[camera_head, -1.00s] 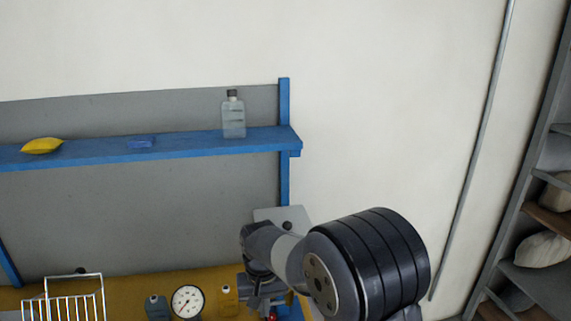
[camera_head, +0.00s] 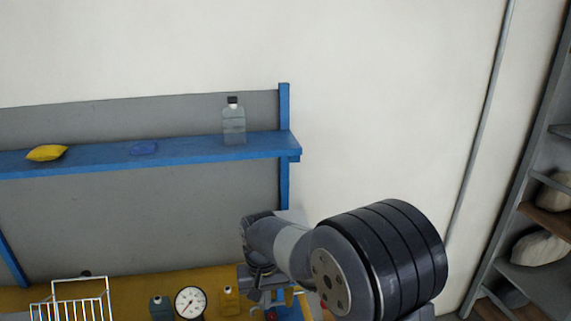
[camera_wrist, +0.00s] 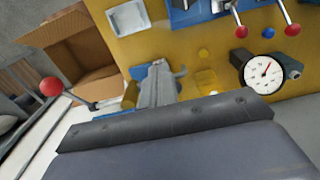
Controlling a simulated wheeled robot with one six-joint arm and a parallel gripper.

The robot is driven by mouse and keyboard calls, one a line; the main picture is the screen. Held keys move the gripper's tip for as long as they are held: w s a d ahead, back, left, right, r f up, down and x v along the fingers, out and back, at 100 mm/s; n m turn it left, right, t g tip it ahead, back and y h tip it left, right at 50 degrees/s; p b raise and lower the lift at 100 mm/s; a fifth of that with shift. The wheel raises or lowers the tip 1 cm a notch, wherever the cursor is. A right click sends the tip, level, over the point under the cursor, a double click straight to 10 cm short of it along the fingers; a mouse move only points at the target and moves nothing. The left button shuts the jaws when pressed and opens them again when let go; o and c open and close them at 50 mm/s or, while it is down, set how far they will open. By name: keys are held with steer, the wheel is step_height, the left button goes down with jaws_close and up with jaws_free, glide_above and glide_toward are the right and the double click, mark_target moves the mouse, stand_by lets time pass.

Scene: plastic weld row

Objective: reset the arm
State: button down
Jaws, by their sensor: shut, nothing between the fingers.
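My arm (camera_head: 300,255) reaches in from the lower right of the head view, bent in front of the yellow bench. My gripper (camera_wrist: 157,72) shows in the wrist view as grey fingers held together, with nothing between them. It points over the yellow bench top (camera_wrist: 215,65), and whether it touches anything there cannot be told. In the head view the gripper end is partly hidden behind my own wrist and the lower edge of the frame.
A pressure gauge (camera_head: 190,301) and a wire rack (camera_head: 80,300) stand on the bench. A blue shelf (camera_head: 200,150) holds a clear bottle (camera_head: 234,125) and a yellow pouch (camera_head: 46,153). An open cardboard box (camera_wrist: 85,45) and red-knobbed levers (camera_wrist: 241,31) show in the wrist view.

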steer(key=d+f+b, duration=0.3)
steer(key=f+b, duration=0.1)
steer(key=f, duration=0.1)
steer(key=shift+s+b, duration=0.4)
steer(key=shift+s, duration=0.05)
stand_by(0.4)
